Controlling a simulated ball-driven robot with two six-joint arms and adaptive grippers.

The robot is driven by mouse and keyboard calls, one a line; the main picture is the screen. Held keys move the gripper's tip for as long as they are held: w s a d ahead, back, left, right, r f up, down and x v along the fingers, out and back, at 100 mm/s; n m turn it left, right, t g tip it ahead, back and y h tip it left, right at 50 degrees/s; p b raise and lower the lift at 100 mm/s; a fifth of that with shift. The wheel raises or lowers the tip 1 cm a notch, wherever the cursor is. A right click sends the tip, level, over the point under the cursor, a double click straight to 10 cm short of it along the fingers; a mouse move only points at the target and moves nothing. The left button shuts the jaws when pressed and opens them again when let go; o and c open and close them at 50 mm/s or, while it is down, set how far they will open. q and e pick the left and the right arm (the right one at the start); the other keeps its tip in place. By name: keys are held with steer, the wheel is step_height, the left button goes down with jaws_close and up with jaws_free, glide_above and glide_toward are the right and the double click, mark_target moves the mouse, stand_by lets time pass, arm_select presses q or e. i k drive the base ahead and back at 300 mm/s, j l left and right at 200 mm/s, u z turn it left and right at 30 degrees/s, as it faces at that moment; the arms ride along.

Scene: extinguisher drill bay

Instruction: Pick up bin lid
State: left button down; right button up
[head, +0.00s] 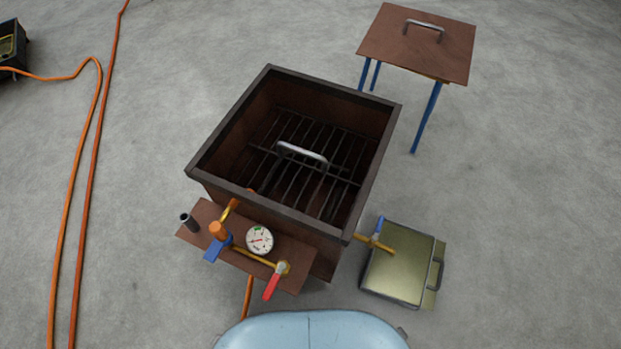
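A flat brown plate with a silver bar handle (425,27), which looks like the bin lid (400,42), lies on a blue-legged stand (428,115) at the upper right. Its handle faces up. The open dark brown bin (210,150) stands in the middle, with nothing covering its top. A black grate (320,135) with another silver handle (302,153) sits inside the bin. Neither of my grippers shows in the head view.
Orange hoses (75,200) run along the left floor. Floor between bin and stand is clear.

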mark_target(441, 48)
steer(key=j+u, duration=0.55)
steer(key=u, duration=0.15)
steer(key=j+u, duration=0.35)
steer(key=i+j+u, duration=0.45)
steer(key=i+j, duration=0.55)
steer(key=i+z, duration=0.3)
steer(key=i, duration=0.15)
steer(key=i+j+z, duration=0.25)
steer(key=i, duration=0.15)
steer(key=i+l+z, duration=0.2)
steer(key=z, duration=0.3)
steer(key=i+z, duration=0.45)
steer(key=i+j+z, duration=0.1)
steer(key=i+z, duration=0.2)
steer(key=z, duration=0.2)
steer(key=i+j+z, duration=0.1)
steer(key=i+z, duration=0.35)
steer(key=i, duration=1.15)
steer(key=i+z, duration=0.45)
steer(key=i+j+z, duration=0.15)
steer(key=i+z, duration=0.3)
steer(key=i, duration=0.15)
